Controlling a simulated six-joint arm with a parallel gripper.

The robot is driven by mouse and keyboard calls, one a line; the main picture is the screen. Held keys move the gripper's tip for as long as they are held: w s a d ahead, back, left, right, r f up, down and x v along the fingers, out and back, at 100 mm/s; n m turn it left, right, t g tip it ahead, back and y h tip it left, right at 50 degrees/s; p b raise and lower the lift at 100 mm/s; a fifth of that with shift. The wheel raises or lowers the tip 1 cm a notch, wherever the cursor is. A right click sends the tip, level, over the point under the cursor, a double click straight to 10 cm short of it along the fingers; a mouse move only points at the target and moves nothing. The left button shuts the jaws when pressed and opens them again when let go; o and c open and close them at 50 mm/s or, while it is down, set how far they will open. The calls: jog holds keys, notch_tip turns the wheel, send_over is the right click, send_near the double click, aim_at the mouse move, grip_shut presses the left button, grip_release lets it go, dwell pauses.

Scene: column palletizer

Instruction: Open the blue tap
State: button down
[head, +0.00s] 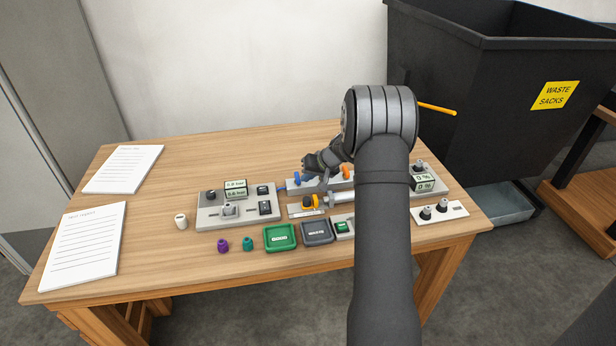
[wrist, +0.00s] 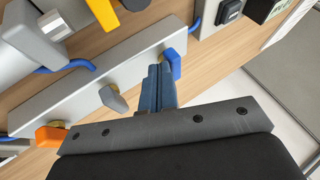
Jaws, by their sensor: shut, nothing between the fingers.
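The blue tap (wrist: 173,63) sits near one end of a grey manifold bar (wrist: 75,98). In the wrist view its lever points across the bar; in the head view the blue tap (head: 297,177) is at the bar's left end. My gripper (wrist: 157,75) is shut and empty, its fingertips right beside the blue lever. I cannot tell whether they touch it. A grey tap (wrist: 113,98) and an orange tap (wrist: 50,135) are on the same bar.
A box with displays (head: 238,210) stands left of the bar. A yellow-handled part (head: 309,203) lies in front of it. Green (head: 281,249) and grey (head: 317,242) trays are near the front edge. The table's left side holds papers (head: 82,245) and open room.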

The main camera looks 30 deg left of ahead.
jog(key=shift+s+m, duration=0.2)
jog(key=shift+m, duration=0.2)
jog(key=shift+s+m+t, duration=0.5)
jog(key=shift+m+t, duration=0.5)
jog(key=shift+m, duration=0.2)
jog(key=m+t, duration=0.1)
jog(key=s+m+h, duration=0.1)
jog(key=m, duration=0.1)
jog(key=shift+a+t, duration=0.3)
jog(key=shift+t, duration=0.1)
jog(key=shift+s+a, duration=0.55)
jog(key=shift+s, duration=0.2)
jog(key=shift+s+d, duration=0.15)
jog(key=shift+s, duration=0.45)
jog(key=shift+r, duration=0.1)
